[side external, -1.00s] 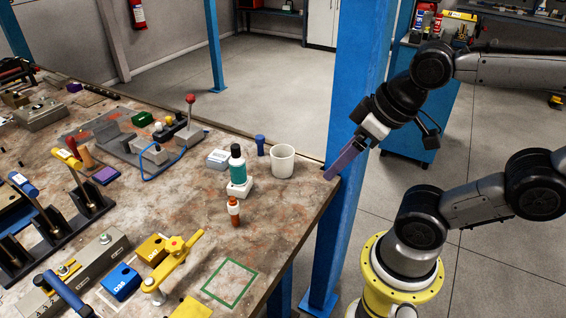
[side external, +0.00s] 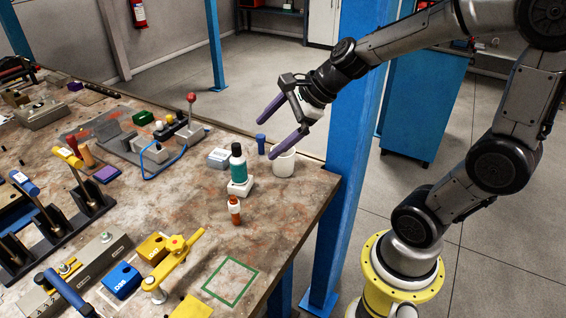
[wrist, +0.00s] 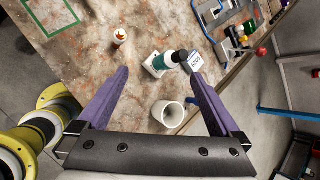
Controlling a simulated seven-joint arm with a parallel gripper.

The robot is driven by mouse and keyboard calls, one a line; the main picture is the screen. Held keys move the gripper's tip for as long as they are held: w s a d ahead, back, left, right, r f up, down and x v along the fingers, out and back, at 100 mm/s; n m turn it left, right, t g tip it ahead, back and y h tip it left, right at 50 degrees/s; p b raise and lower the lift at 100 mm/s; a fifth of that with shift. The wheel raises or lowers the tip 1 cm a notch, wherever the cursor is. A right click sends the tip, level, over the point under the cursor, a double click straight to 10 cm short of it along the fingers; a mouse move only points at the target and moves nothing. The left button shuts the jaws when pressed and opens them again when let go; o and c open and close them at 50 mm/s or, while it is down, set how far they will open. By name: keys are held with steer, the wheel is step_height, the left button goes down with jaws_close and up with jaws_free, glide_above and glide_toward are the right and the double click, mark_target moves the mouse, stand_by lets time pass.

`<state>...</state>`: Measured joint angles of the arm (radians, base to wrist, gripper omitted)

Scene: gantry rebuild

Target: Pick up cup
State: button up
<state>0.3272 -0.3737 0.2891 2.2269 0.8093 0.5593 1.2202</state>
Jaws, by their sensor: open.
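A white cup (side external: 284,164) stands upright on the worn workbench near its far right edge. It also shows in the wrist view (wrist: 169,114), between my two purple fingers and nearer the right one, with its open mouth in sight. My gripper (side external: 264,136) is open and empty, its fingers spread wide above the bench. In the side view the lower finger passes in front of the cup's upper rim; whether they touch I cannot tell.
A teal bottle (side external: 237,164) on a white base stands just left of the cup, with a small blue cylinder (side external: 261,143) behind. A small orange bottle (side external: 234,210) stands nearer. A blue post (side external: 349,130) rises beside the bench corner.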

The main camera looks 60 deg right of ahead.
mark_target(283, 159)
steer(key=d+f+m+g+h, duration=0.1)
steer(key=d+f+m, duration=0.8)
steer(key=d+f, duration=0.3)
steer(key=shift+w+d+r+x, duration=0.1)
steer(key=shift+w+d+x, duration=0.1)
steer(key=shift+x, duration=0.9)
steer(key=shift+w+d+r+x, duration=0.1)
steer(key=shift+d+x, duration=0.05)
steer(key=shift+x, duration=0.95)
steer(key=shift+w+d+x, duration=0.15)
steer(key=shift+d+x, duration=0.05)
steer(key=shift+x, duration=0.95)
steer(key=c, duration=1.2)
steer(key=shift+o, duration=0.2)
steer(key=shift+r, duration=0.25)
